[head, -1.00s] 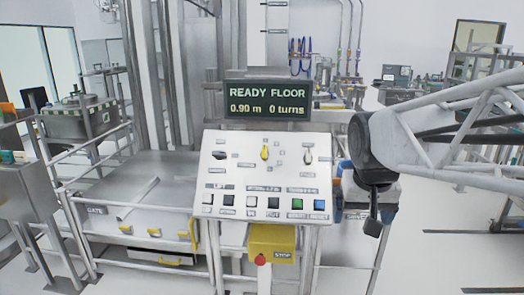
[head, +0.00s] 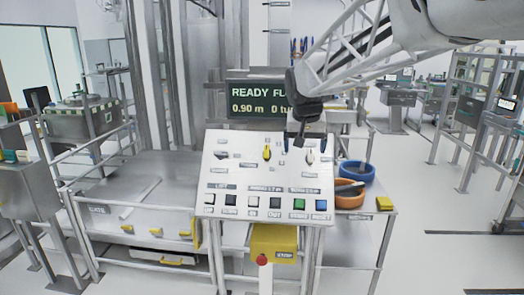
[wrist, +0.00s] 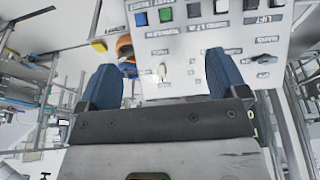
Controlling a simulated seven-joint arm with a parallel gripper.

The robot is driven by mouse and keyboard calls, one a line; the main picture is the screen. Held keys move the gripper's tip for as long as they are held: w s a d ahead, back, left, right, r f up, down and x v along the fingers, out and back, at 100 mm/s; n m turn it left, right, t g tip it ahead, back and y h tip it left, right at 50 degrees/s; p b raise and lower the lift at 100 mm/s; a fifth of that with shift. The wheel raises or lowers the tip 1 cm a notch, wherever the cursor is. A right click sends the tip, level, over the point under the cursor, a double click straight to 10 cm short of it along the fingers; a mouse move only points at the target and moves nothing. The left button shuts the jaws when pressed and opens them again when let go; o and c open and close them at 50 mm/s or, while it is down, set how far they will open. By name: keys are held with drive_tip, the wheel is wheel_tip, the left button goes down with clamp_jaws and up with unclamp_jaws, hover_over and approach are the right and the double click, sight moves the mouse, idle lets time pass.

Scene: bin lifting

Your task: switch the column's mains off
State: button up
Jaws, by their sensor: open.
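The column's control panel (head: 235,180) is a sloped white board. The dark mains switch (head: 221,155) sits at its upper left; in the wrist view the mains switch (wrist: 264,58) is at the right, outside my fingers. A yellow knob (head: 267,152) is at the panel's top middle, and a pale knob (head: 310,156) at its upper right. My gripper (head: 305,140) is open over the panel's upper right. In the wrist view my gripper (wrist: 162,62) has its blue fingers apart, with the pale knob between them in the picture. Contact cannot be told.
The display (head: 255,97) reads READY and 0.90 m, partly hidden by my arm. Several push buttons line the panel's lower part. A yellow stop box (head: 273,240) hangs below. A blue bowl (head: 357,168) and an orange bowl (head: 349,199) stand on the right shelf.

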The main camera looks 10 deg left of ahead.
drive_tip(key=w+a+f, duration=0.2)
drive_tip(key=w+a, duration=1.3)
drive_tip(key=w, duration=0.2)
drive_tip(key=t, duration=0.1)
approach(221, 153)
drive_tip(key=w+f, duration=0.1)
drive_tip(key=w, duration=0.1)
drive_tip(key=shift+s+a+f, duration=0.1)
drive_tip(key=shift+s+a, duration=0.05)
drive_tip(key=shift+f, duration=0.15)
drive_tip(key=shift+x, duration=3.75)
drive_tip(key=shift+a, duration=0.1)
drive_tip(key=shift+c, duration=0.3)
drive_tip(key=c, duration=0.9)
